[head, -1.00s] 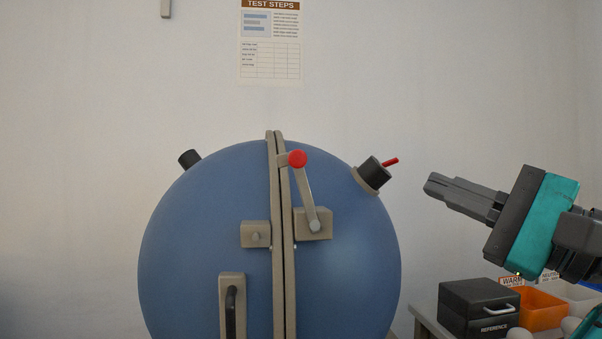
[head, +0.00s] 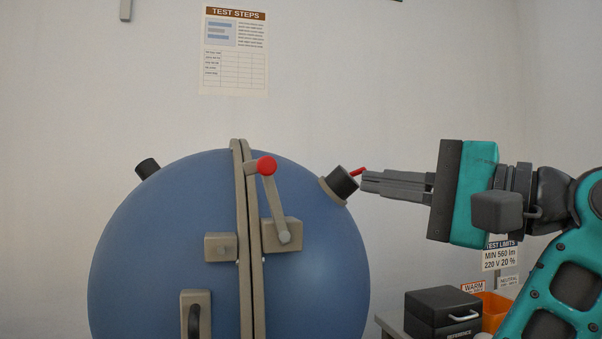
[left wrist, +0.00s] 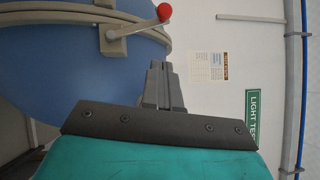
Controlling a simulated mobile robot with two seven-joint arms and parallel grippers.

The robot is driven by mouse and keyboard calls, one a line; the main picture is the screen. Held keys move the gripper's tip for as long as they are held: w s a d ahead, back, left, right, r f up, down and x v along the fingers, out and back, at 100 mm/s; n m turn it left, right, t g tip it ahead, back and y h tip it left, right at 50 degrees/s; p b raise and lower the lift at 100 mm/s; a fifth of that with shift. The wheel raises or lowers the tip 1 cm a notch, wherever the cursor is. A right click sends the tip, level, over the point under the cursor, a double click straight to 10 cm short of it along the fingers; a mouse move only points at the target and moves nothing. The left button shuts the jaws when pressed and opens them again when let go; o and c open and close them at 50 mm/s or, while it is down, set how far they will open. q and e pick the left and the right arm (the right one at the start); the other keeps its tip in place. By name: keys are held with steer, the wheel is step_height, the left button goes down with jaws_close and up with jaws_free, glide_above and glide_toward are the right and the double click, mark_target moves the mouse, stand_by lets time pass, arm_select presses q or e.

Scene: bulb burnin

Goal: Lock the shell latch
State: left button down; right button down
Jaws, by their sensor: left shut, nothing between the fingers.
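The shell latch is a grey lever (head: 275,207) with a red ball knob (head: 266,166). It pivots on a tan block (head: 290,235) on the right half of the blue spherical shell (head: 160,260). The lever points up and slightly left, its knob just right of the seam flanges (head: 247,240). A smaller tan block (head: 219,247) sits on the left half. My left gripper (head: 365,182) is shut and empty, right of the knob and close to the dark port. In the left wrist view its fingertips (left wrist: 158,68) are apart from the knob (left wrist: 164,12). My right gripper is not in view.
A dark cylindrical port (head: 342,182) with a red stub (head: 358,171) projects from the shell's upper right, between knob and gripper. A black box (head: 442,309) and an orange bin (head: 493,308) stand lower right.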

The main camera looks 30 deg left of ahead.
mark_target(270, 203)
arm_select(q)
steer(key=s+a+r, duration=0.1)
steer(key=s+a, duration=0.1)
steer(key=a, duration=0.8)
steer(key=shift+r, duration=0.3)
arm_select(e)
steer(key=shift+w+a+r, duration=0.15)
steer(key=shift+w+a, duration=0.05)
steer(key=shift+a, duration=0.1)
arm_select(q)
steer(key=shift+a, duration=0.1)
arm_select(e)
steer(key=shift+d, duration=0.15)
